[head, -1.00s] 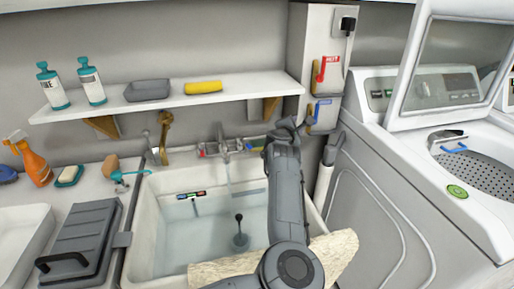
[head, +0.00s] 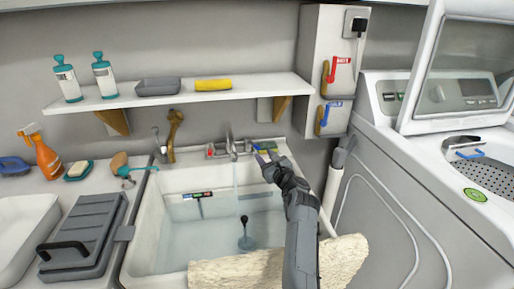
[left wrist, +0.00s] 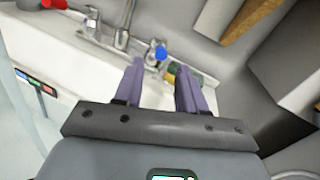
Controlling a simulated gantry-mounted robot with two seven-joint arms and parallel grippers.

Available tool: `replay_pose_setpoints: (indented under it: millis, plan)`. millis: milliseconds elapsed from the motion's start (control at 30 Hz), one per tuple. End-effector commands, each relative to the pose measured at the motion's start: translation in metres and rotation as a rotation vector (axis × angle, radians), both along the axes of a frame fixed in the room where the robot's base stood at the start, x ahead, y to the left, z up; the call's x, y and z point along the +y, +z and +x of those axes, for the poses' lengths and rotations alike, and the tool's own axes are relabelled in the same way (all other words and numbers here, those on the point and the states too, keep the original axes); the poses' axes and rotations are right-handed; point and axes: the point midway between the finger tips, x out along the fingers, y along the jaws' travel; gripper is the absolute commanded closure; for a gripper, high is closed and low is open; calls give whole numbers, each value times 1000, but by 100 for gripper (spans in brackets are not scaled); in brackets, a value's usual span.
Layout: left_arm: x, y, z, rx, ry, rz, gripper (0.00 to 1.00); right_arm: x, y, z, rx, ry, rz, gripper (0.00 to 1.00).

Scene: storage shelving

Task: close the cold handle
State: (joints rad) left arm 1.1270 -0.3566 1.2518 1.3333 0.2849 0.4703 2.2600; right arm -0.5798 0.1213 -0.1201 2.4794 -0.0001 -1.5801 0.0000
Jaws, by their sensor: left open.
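The sink faucet (head: 229,143) stands at the back rim of the white sink. In the left wrist view its blue-marked cold handle (left wrist: 161,53) appears between and just beyond my fingertips, with no clear contact. A red-marked handle (left wrist: 52,3) is at the upper left there. A blue-labelled valve handle (head: 322,116) also shows on the wall box, below a red-labelled one (head: 327,72). My left gripper (head: 265,157) is open and empty, pointing at the faucet's right side; it also shows in the left wrist view (left wrist: 160,76). My right gripper is in neither view.
A green and yellow sponge (head: 268,144) lies behind the gripper on the sink rim. A shelf (head: 210,96) with bottles hangs above the faucet. A washing machine (head: 400,190) stands to the right. A beige cloth (head: 235,269) lies over the sink's front edge.

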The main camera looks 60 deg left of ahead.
Motion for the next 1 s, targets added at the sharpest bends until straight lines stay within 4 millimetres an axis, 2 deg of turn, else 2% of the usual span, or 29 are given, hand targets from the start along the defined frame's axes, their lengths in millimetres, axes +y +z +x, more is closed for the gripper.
replay_pose_setpoints:
  millis: [300,500,700,1000]
  plan:
    - [52,-1,7,1,0,-1,60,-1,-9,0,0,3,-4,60]
    - [76,0,10,1,-1,-2,60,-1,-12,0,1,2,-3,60]
    - [87,0,12,2,-3,-2,60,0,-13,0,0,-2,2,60]
    - [88,0,12,2,-3,-2,60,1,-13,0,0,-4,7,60]
